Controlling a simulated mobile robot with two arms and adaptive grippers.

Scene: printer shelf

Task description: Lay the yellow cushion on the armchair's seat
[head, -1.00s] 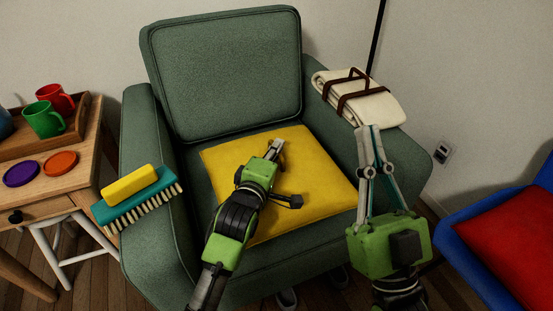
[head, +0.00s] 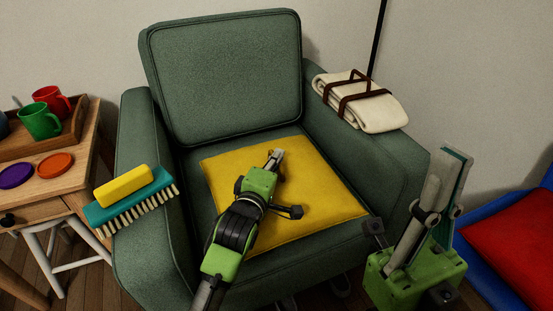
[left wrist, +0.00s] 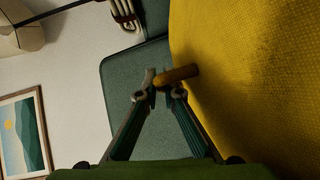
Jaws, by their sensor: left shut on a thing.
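The yellow cushion (head: 315,190) lies flat over the seat of the green armchair (head: 225,75), slightly askew, its right corner near the right armrest. I cannot tell whether it bears fully on the seat.
A yellow-backed teal brush (head: 130,204) lies on the left armrest. A strapped cream blanket (head: 372,112) lies on the right armrest. A wooden side table (head: 75,180) with mugs and coasters stands left. A blue chair with a red cushion (head: 520,245) is at the right.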

